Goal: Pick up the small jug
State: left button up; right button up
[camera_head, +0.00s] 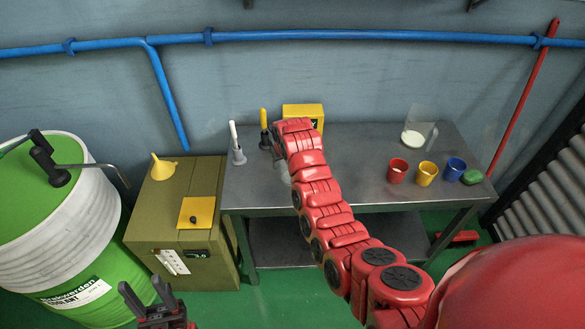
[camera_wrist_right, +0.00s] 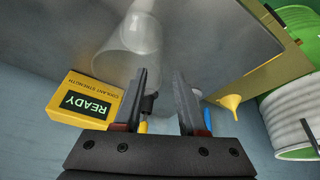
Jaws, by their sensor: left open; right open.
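A clear, see-through vessel (camera_wrist_right: 140,35), which looks like the small jug, stands on the metal bench just beyond my right gripper's fingertips in the wrist view. In the head view only a pale patch shows there beside my red right arm, so I cannot make out its full shape. My right gripper (camera_wrist_right: 161,72) is open, with nothing seen gripped; the arm mostly hides it in the head view. A larger clear jug with white contents (camera_head: 414,138) stands at the bench's back right. My left gripper (camera_head: 150,292) is open and empty, low in front of the olive cabinet.
On the bench (camera_head: 345,180) are a yellow READY box (camera_wrist_right: 85,100), a yellow-handled tool (camera_head: 264,119), a white-handled tool (camera_head: 236,140), and red (camera_head: 397,170), yellow (camera_head: 427,174) and blue (camera_head: 455,168) cups. The olive cabinet (camera_head: 165,225) and green-white drum (camera_head: 50,220) stand left.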

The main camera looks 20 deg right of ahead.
jog(key=shift+p+x, duration=0.3)
jog(key=shift+x, duration=0.9)
grip_shut()
dwell(0.6)
